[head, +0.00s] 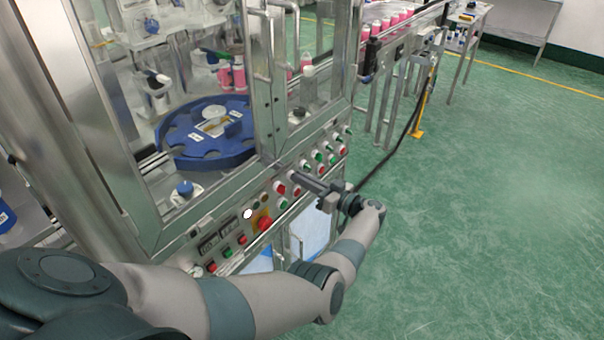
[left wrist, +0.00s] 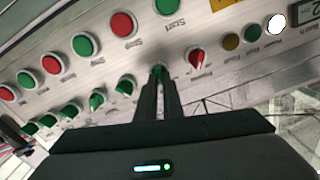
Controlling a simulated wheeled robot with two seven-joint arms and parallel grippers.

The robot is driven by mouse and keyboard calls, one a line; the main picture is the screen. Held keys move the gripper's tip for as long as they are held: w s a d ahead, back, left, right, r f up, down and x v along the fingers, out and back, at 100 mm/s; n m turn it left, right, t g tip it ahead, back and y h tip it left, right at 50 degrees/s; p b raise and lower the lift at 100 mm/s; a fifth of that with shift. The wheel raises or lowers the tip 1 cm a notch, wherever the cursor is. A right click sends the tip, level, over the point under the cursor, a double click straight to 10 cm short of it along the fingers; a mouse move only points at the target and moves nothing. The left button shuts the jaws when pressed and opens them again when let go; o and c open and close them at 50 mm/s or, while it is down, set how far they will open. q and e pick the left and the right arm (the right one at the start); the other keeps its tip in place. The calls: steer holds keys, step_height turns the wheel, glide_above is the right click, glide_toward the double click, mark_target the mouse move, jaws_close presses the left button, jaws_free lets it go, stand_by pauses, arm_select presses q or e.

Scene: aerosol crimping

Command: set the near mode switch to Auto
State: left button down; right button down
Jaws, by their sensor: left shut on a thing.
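The sloped control panel (head: 237,232) has a row of rotary knobs and a row of round push buttons. In the left wrist view, my left gripper (left wrist: 160,78) is shut on a small green knob (left wrist: 157,70) in the knob row. The fingers cover most of it, so its pointer and label cannot be read. A red knob (left wrist: 196,58) is beside it on the right, and another green knob (left wrist: 127,82) on the left. In the head view the left gripper (head: 296,176) reaches the panel from the right, hiding the knob. My right gripper is not in view.
A red mushroom button (head: 264,222) and a lit white lamp (head: 247,213) are on the panel left of the gripper. Above are the metal-framed machine and its blue round turntable (head: 207,132). The green floor (head: 480,220) to the right is clear.

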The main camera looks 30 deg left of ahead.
arm_select(q)
steer(key=shift+w+m+p, duration=0.1)
steer(key=shift+m+p, duration=0.4)
steer(key=shift+m, duration=1)
steer(key=c, duration=1.9)
jaws_free()
steer(key=shift+d, duration=0.1)
